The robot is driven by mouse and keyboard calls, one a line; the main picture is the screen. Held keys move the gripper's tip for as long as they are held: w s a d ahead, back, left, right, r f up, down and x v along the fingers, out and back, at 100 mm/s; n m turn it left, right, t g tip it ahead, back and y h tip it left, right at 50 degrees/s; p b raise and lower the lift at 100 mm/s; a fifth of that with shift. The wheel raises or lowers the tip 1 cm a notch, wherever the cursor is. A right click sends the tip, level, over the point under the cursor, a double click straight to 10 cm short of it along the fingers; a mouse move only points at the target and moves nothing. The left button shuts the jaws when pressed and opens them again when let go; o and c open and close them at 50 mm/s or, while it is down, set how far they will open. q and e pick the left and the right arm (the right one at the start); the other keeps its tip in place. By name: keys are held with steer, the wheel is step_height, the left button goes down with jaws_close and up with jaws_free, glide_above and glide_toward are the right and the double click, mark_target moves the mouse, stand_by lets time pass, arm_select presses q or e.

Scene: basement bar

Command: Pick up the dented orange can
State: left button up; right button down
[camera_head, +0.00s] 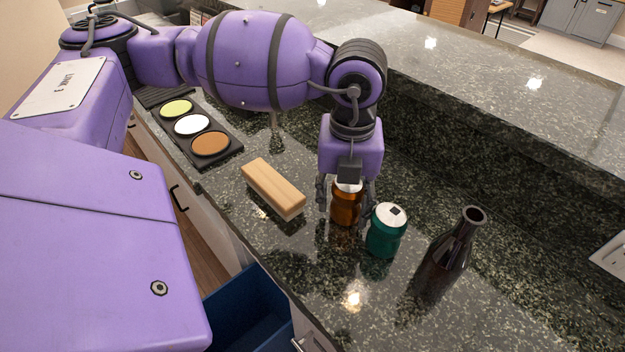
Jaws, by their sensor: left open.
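The orange can (346,207) stands upright on the dark granite counter. Its top is partly hidden by my left gripper (346,206), which points straight down over it. The gripper is open, with one finger on the left side of the can and the other on its right side. I cannot tell whether the fingers touch the can. Any dent in the can is not clear from here. My right gripper is not in view.
A green can (383,236) stands close to the right of the orange can. A dark bottle (445,258) stands further right. A wooden block (273,189) lies to the left. A black tray (229,152) with three coloured discs lies further back. A raised granite ledge (470,85) runs behind.

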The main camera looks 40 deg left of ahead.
mark_target(346, 187)
arm_select(q)
steer(key=c, duration=0.5)
steer(key=shift+w, duration=0.1)
